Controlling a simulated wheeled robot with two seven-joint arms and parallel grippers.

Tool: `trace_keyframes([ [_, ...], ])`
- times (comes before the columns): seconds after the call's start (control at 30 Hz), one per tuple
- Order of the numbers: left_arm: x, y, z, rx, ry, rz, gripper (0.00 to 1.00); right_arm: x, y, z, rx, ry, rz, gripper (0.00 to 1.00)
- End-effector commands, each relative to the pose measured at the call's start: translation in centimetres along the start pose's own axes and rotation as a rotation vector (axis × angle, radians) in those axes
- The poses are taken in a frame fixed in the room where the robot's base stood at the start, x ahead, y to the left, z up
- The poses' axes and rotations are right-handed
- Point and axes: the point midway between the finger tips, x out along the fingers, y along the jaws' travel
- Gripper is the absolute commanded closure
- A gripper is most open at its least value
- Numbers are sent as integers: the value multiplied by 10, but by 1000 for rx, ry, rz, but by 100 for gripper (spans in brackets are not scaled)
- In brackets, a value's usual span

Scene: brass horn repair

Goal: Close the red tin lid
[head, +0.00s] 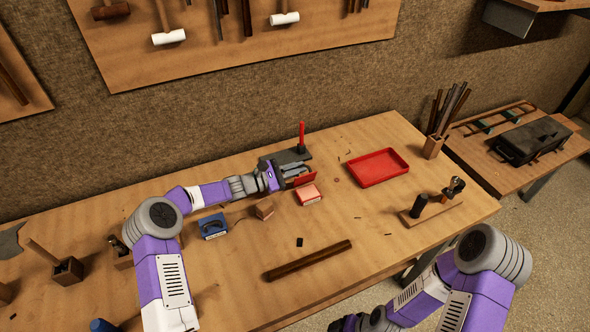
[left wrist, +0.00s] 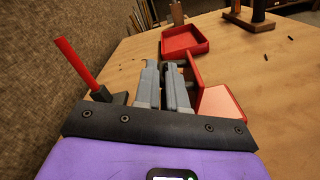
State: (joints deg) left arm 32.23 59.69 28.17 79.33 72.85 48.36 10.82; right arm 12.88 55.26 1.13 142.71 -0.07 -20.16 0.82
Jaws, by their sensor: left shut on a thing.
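The red tin (head: 308,195) sits on the bench and also shows in the left wrist view (left wrist: 222,108), to the right of my fingers. Its red lid (head: 304,179) is raised, standing roughly upright along the tin's far side; in the left wrist view the lid (left wrist: 195,70) shows as a steep red panel beside the fingers. My left gripper (head: 298,170) is at the lid from behind, its grey fingers (left wrist: 163,78) shut on the lid, apparently by a small dark part at its upper edge. The exact contact is partly hidden. My right arm shows at the lower right, its fingertips out of sight.
A red tray (head: 377,167) lies to the right. A red rod (head: 301,136) stands upright on a dark base behind the gripper. A wooden block (head: 264,209), a blue box (head: 213,224) and a dark bar (head: 308,260) lie nearer. Bench right of the tin is clear.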

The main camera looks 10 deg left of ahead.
Motion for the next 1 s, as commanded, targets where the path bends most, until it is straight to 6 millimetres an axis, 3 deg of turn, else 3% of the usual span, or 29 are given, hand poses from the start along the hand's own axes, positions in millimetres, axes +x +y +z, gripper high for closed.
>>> trace_keyframes([
  [0.67,0,-3,4,82,1,1,100,5,2,0,0,0,0,23],
  [0.7,0,-3,4,82,1,1,88,5,2,0,0,0,0,23],
  [0.77,0,-3,4,82,1,1,79,5,2,0,0,0,0,23],
  [1.0,0,-4,4,81,1,1,79,5,2,0,0,0,0,23],
])
